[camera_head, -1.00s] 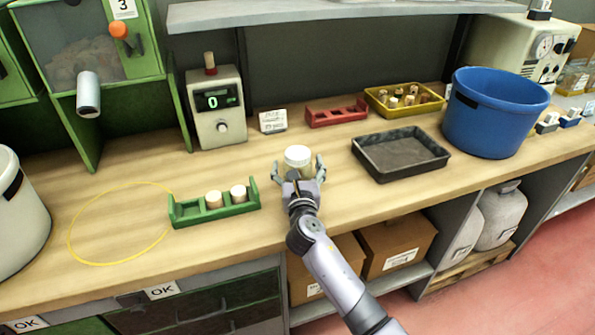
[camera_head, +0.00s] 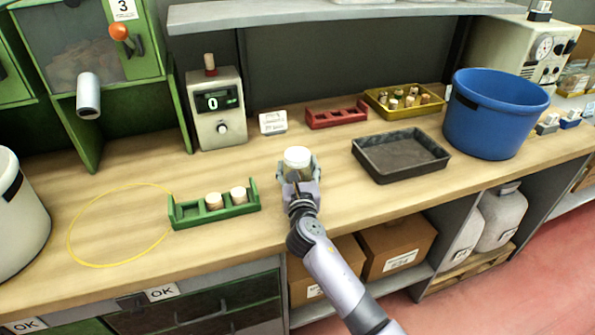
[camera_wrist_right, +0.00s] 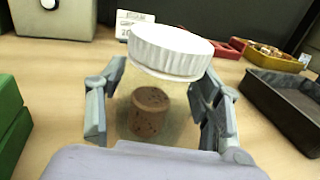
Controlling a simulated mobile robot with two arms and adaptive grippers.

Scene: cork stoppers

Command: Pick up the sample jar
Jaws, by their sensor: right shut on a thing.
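The sample jar (camera_head: 298,158) is a clear jar with a ribbed white lid. It stands upright on the wooden bench in the head view. In the right wrist view the jar (camera_wrist_right: 165,85) shows a brown cork stopper (camera_wrist_right: 149,112) inside it. My right gripper (camera_head: 299,170) is shut on the jar, with one finger on each side of its body below the lid. The right gripper's fingers (camera_wrist_right: 160,108) also show in the right wrist view. The lower part of the jar is hidden by the gripper's palm. My left gripper is not in view.
A black tray (camera_head: 401,172) and a blue bucket (camera_head: 494,120) are to the right. A red rack (camera_head: 336,119), a yellow tray of corks (camera_head: 376,104) and a counter device (camera_head: 216,122) stand behind.

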